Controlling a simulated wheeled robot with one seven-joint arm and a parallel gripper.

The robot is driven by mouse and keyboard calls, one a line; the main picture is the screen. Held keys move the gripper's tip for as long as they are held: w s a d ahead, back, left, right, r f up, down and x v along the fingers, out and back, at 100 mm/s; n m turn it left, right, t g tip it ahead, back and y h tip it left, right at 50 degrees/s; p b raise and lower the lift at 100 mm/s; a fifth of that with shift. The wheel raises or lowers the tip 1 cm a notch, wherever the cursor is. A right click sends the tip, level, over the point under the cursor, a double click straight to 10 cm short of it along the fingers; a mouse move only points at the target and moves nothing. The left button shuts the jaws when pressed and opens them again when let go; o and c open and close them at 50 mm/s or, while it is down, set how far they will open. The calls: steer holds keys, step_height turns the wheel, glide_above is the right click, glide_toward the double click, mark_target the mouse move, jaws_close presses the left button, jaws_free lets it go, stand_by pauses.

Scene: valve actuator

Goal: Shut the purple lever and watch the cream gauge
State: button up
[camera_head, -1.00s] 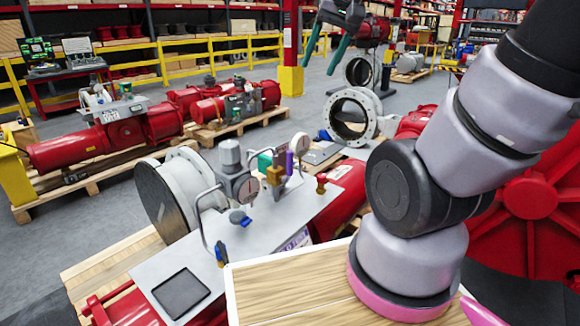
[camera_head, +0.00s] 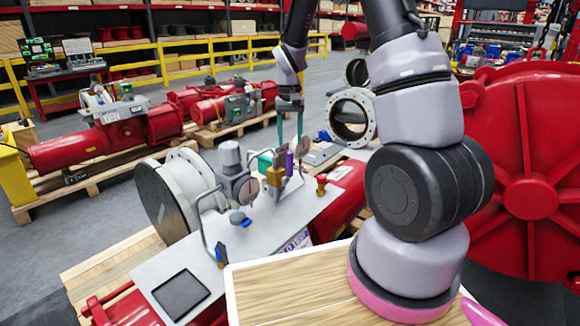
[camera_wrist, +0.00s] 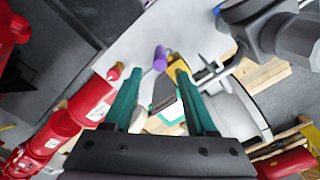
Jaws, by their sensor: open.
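The purple lever (camera_head: 289,164) stands upright on the grey panel (camera_head: 262,232), beside a brass valve body (camera_head: 274,176). In the wrist view the purple lever (camera_wrist: 160,60) shows between and just past my fingertips. The gauge (camera_head: 303,147) behind the lever is partly covered by my finger, and its face cannot be read. I cannot pick out the gauge in the wrist view. My gripper (camera_head: 289,143) is open, with its green fingers pointing down just above the lever. In the wrist view my gripper (camera_wrist: 160,73) is empty, its fingers to either side of the lever.
A red knob (camera_head: 321,184) is close on the right. A white flanged pipe (camera_head: 351,118) lies behind.

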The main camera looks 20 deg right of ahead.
mark_target(290, 176)
step_height(290, 176, down, 10)
steer(key=shift+f, duration=0.2)
stand_by(0.3)
jaws_close()
stand_by(1.2)
